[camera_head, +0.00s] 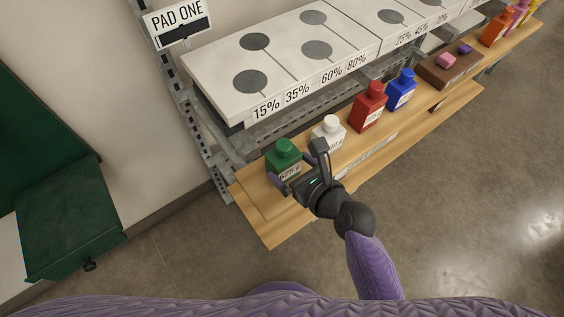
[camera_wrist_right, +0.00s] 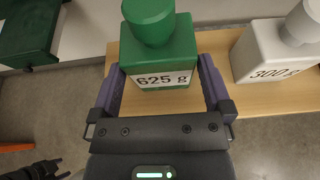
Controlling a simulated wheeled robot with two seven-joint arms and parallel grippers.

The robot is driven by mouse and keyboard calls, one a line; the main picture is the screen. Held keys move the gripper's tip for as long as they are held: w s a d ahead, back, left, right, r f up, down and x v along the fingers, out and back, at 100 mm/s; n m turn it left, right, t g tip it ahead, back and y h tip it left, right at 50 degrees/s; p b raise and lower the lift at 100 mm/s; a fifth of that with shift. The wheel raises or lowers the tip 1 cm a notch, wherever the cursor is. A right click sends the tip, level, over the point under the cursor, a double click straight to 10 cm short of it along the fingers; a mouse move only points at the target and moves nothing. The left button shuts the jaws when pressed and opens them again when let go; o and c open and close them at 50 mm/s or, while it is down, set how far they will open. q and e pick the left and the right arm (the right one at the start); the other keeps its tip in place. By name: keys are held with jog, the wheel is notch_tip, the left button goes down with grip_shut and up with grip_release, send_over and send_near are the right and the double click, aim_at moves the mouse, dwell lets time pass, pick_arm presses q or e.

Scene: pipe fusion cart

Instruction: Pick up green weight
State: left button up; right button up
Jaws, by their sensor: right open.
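The green weight (camera_head: 284,158), a block with a round knob labelled 625 g, stands upright at the near left end of the wooden shelf. It also shows in the right wrist view (camera_wrist_right: 158,50). My right gripper (camera_head: 299,166) is open, with one finger on each side of the green weight's body. The wrist view shows the fingers (camera_wrist_right: 160,70) flanking its label; I cannot tell whether they touch it. A dark jaw-like part at the lower left of the wrist view (camera_wrist_right: 38,170) may be my left gripper; its opening is unclear.
A white 300 g weight (camera_wrist_right: 268,52) stands just right of the green one. Red (camera_head: 370,106) and blue (camera_head: 401,90) weights stand further along the wooden shelf (camera_head: 262,222). A white marked panel (camera_head: 290,60) overhangs behind. A green cabinet (camera_head: 68,215) is at left.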

aim_at(290, 167)
jog(key=b+x, duration=0.1)
jog(key=x, duration=0.2)
jog(key=shift+w+f, duration=0.1)
jog(key=shift+f, duration=0.1)
jog(key=shift+w+a, duration=0.1)
jog(key=shift+r, duration=0.15)
jog(key=c, duration=0.5)
grip_shut()
pick_arm(q)
jog(key=shift+s+a+f, duration=0.35)
jog(key=shift+a+f, duration=0.4)
